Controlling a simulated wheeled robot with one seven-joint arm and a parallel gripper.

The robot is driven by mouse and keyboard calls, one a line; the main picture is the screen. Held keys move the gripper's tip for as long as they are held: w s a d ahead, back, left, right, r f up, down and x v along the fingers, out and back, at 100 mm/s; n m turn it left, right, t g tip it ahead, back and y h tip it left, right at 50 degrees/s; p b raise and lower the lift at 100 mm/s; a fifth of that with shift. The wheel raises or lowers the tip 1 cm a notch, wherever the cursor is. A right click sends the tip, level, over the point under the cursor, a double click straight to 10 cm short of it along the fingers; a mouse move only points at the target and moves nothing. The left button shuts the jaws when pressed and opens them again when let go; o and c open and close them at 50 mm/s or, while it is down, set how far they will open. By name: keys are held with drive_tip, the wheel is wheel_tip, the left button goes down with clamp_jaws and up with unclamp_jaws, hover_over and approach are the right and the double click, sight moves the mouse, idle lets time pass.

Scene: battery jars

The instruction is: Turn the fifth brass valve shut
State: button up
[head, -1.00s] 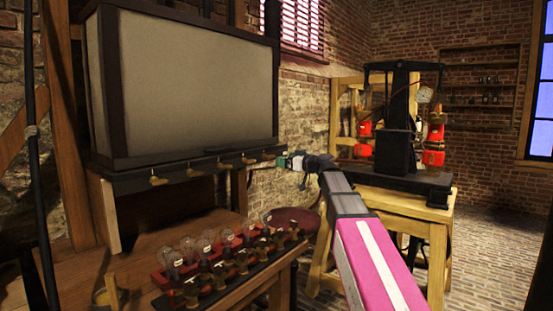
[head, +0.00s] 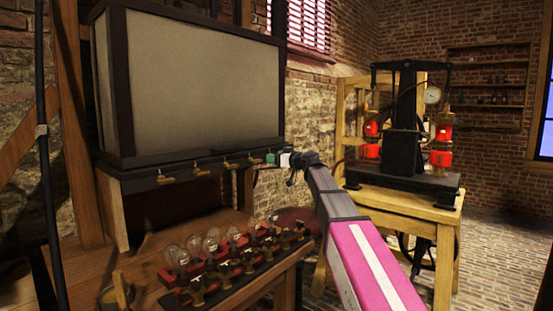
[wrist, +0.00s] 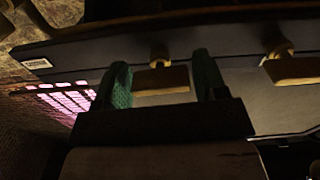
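The row of brass valves runs along the dark rail under the big pale panel. The four nearer ones show in the head view, the fourth valve (head: 254,161) being closest to my gripper. My gripper (head: 271,158), with green fingertips, is at the far right end of the rail and covers the fifth valve there. In the wrist view the fifth brass valve (wrist: 160,81) has its flat handle between the two green fingers of my gripper (wrist: 163,84). The fingers stand apart, one at each end of the handle; whether they touch it is unclear. Another valve shows to the right.
Below the rail, a wooden bench holds a red rack of glass bulbs (head: 211,241) and a row of dark and brass fittings. A black press with red parts (head: 403,145) stands on a wooden table (head: 408,205) to the right. Brick floor is free at far right.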

drive_tip(key=c, duration=0.5)
drive_tip(key=shift+m, duration=0.5)
drive_tip(key=o, duration=0.9)
drive_tip(key=shift+d, duration=0.1)
drive_tip(key=v, duration=1)
drive_tip(key=shift+s+d, duration=0.25)
drive_tip(key=shift+s, duration=0.05)
